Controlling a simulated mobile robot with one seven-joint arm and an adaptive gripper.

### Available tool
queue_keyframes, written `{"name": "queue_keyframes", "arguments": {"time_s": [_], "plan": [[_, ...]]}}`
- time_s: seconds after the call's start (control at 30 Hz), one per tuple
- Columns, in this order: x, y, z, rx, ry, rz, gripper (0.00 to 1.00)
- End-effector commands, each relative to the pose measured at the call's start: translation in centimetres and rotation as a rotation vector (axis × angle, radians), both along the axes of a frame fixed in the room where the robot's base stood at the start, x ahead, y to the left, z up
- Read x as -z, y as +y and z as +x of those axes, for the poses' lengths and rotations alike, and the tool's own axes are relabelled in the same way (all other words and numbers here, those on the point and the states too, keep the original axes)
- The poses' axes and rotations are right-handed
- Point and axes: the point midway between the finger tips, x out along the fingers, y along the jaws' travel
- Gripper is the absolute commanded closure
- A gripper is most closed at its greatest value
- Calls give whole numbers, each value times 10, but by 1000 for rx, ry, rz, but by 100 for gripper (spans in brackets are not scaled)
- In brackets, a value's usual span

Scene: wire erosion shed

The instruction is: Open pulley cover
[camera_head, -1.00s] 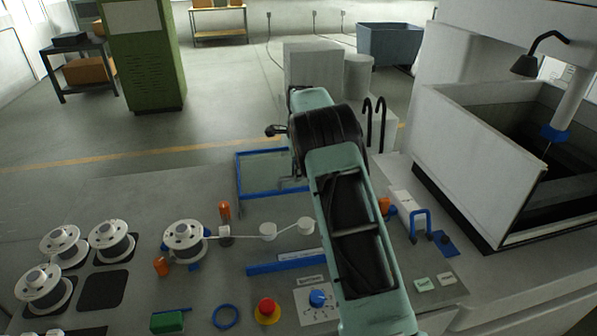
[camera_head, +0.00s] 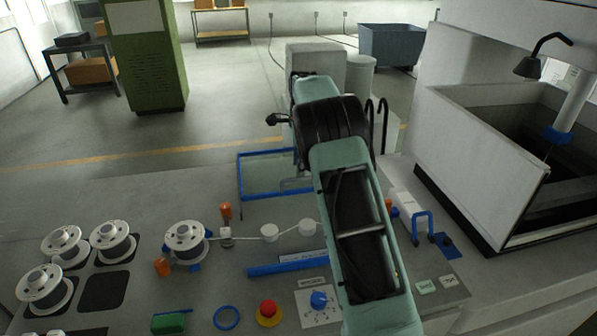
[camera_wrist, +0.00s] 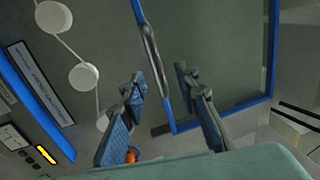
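The pulley cover is a clear panel in a blue frame (camera_head: 240,176), lying behind the white pulleys (camera_head: 269,232) in the head view. In the wrist view its blue frame (camera_wrist: 271,50) fills the upper right, and a grey bar handle (camera_wrist: 152,58) runs along its left side. My gripper (camera_wrist: 160,80) is open, with one dark finger on either side of the handle's lower end in the picture. Nothing shows clamped between the fingers, and I cannot tell whether they touch the handle. In the head view my gripper is hidden by my arm.
Wire spools (camera_head: 187,240) stand left of the pulleys. A red stop button (camera_head: 268,311) and a blue knob (camera_head: 319,299) sit at the front. A blue bar (camera_head: 288,263) lies before the pulleys. The machine tank (camera_head: 470,170) is at the right.

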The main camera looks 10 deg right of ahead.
Motion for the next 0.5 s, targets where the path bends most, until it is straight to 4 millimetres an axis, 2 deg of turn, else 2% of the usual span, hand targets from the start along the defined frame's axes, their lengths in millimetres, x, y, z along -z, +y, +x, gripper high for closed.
{"name": "queue_keyframes", "arguments": {"time_s": [0.03, 0.2, 0.4, 0.5], "plan": [[-14, 0, -2, 0, -5, 0, 71], [-48, 0, -9, 0, -5, 0, 71], [-73, 0, -14, 0, -4, -1, 71], [-78, 0, -15, 0, -4, -1, 71]]}}
